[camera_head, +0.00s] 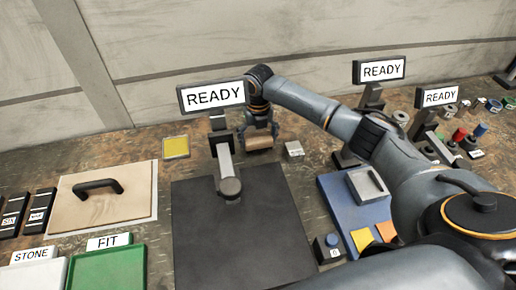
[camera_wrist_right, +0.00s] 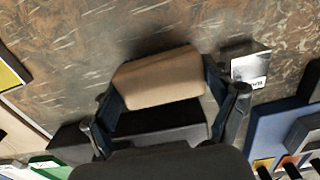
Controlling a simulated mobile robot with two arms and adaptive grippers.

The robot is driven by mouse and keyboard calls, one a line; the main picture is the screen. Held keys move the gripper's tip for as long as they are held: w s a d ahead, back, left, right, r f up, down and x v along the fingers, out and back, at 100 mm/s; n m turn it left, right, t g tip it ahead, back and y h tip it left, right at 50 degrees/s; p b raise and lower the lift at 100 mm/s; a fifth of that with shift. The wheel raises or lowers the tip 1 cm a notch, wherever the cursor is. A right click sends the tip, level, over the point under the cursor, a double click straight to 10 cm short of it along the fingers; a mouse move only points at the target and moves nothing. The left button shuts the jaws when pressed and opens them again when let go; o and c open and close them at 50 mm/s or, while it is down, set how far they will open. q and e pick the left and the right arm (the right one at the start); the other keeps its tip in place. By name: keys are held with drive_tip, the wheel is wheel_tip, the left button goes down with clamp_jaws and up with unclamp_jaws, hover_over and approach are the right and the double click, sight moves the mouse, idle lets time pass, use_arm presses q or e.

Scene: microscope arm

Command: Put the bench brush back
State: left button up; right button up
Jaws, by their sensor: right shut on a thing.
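The bench brush, seen as a tan wooden block (camera_head: 260,142), is between the fingers of my right gripper (camera_head: 258,130), behind the dark mat and right of the READY post. In the right wrist view the tan block (camera_wrist_right: 158,78) spans between the two fingers of my right gripper (camera_wrist_right: 168,108), which is shut on it. Its bristles cannot be made out. A small grey block with a white label (camera_head: 294,149) stands just right of the brush; it also shows in the right wrist view (camera_wrist_right: 249,66). The label is too small to read surely. My left gripper is not in view.
A black mat (camera_head: 240,240) lies in front, with a READY sign (camera_head: 213,96) on a post at its back. A blue tray (camera_head: 338,205) is at right. A wooden board with a black handle (camera_head: 97,188) and a yellow square (camera_head: 176,147) are left. Bare bench surrounds the brush.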

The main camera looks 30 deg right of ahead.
sight(258, 137)
wheel_tip(258, 137, down, 3)
drive_tip(key=shift+r+b, duration=0.2)
drive_tip(key=shift+b, duration=0.7)
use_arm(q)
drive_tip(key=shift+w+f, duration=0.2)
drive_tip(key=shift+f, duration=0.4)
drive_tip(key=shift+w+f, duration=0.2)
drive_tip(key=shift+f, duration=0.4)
use_arm(e)
drive_tip(key=shift+f, duration=0.1)
drive_tip(key=o, duration=0.9)
drive_tip(key=shift+c, duration=0.2)
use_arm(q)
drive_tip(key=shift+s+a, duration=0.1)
use_arm(e)
drive_tip(key=shift+r, duration=0.3)
wheel_tip(258, 137, up, 12)
drive_tip(key=p, duration=1.1)
drive_tip(key=shift+p, duration=0.4)
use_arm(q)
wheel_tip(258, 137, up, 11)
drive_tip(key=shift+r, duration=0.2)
use_arm(e)
drive_tip(key=shift+f, duration=0.1)
